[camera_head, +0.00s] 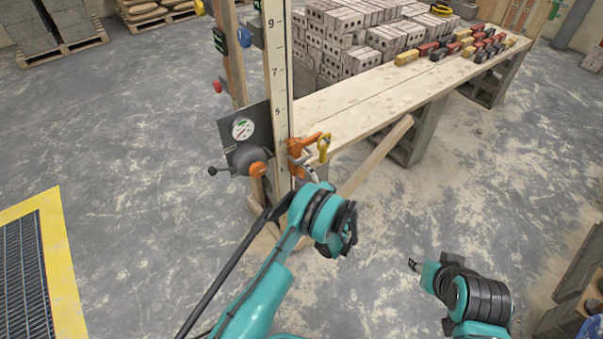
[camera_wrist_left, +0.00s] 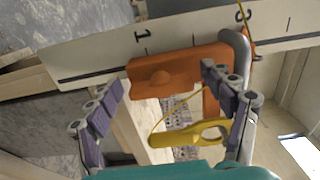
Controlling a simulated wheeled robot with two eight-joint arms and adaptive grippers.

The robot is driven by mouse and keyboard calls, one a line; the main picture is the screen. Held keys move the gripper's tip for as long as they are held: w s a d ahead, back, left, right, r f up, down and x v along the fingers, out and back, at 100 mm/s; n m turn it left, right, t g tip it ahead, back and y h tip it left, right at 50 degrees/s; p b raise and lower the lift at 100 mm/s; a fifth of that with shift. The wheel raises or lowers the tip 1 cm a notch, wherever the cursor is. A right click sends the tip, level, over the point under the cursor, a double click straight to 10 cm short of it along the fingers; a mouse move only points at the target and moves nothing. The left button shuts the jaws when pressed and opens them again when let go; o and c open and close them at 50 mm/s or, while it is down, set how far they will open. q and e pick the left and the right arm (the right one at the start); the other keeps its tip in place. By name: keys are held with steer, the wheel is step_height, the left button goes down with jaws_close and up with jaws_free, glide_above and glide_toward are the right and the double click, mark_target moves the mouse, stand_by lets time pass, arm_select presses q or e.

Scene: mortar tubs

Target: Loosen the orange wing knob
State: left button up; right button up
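An orange clamp-like piece (camera_head: 296,147) is on the tall numbered post (camera_head: 276,75). It also shows in the left wrist view (camera_wrist_left: 178,70), with a rounded bulge on its face. I cannot clearly tell which part of it is the wing knob. A yellow piece with a hole (camera_head: 323,148) hangs beside it, on a thin yellow cord in the left wrist view (camera_wrist_left: 185,135). My left gripper (camera_wrist_left: 165,98) is open, its fingers spread either side of the orange piece, with nothing seen between them gripped. My right gripper (camera_head: 413,264) is low at right, far from the post; its fingers are small.
A slanted wooden brace (camera_head: 375,155) passes close to my left wrist.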

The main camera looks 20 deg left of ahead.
arm_select(q)
steer(key=v, duration=1.2)
stand_by(0.3)
steer(key=w+a+r+n+g+h, duration=0.1)
steer(key=a+r+g+h, duration=0.3)
steer(key=r, duration=0.6)
steer(key=s+a+r+n+h, duration=0.2)
steer(key=s+a+r+h, duration=0.1)
steer(key=s+a+r, duration=0.3)
steer(key=s+d+r+n+h, duration=0.1)
steer(key=s+r+n+h, duration=0.1)
steer(key=s, duration=0.9)
steer(key=s+d+r+n+h, duration=0.2)
steer(key=s+h, duration=0.3)
steer(key=s, duration=0.7)
steer(key=shift+s+r, duration=0.3)
